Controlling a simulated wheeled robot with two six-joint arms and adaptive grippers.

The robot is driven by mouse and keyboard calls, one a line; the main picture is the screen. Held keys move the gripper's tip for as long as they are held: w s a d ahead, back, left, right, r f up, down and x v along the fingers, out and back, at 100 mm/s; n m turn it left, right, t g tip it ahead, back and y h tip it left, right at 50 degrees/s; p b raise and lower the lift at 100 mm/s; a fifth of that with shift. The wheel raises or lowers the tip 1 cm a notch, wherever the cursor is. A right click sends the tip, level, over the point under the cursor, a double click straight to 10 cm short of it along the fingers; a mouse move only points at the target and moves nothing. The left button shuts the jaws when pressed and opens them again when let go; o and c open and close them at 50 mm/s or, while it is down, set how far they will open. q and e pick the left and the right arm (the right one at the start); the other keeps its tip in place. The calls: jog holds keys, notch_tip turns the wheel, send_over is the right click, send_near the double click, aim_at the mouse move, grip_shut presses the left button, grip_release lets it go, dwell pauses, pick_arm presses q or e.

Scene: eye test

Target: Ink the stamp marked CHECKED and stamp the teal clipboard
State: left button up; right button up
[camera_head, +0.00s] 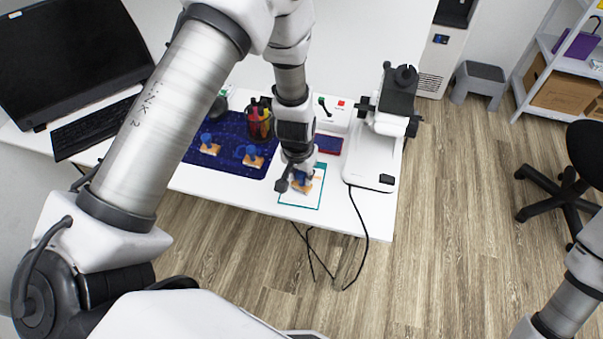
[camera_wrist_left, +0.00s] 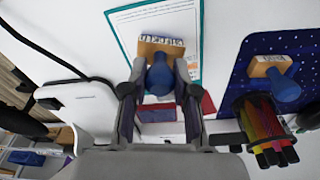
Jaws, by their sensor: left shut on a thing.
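My left gripper (camera_head: 297,181) is shut on the blue knob of a wooden stamp (camera_wrist_left: 160,45). The stamp's label is small and hard to read; it looks more like VERIFIED than CHECKED. The held stamp is over the teal clipboard (camera_head: 312,200) with its white sheet, near the table's front edge; I cannot tell whether it touches the paper. Two more blue-knobbed stamps, one at the left (camera_head: 209,147) and one nearer (camera_head: 253,160), stand on a dark blue mat (camera_head: 228,129). A flat red and dark pad (camera_head: 329,145) lies behind the clipboard. My right gripper is out of view.
A cup of markers (camera_head: 258,124) stands on the mat's back right. A microscope (camera_head: 385,130) stands right of the clipboard, with a white box with a red button (camera_head: 336,108) behind. A monitor (camera_head: 65,50) and keyboard (camera_head: 95,127) are left. A cable hangs off the front edge.

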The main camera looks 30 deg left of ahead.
pick_arm(q)
jog(key=shift+f+b, duration=0.4)
jog(key=shift+f, duration=0.05)
dwell(1.0)
jog(key=shift+s, duration=0.1)
notch_tip(320, 180, up, 7)
jog(key=p, duration=0.7)
jog(key=shift+r, duration=0.1)
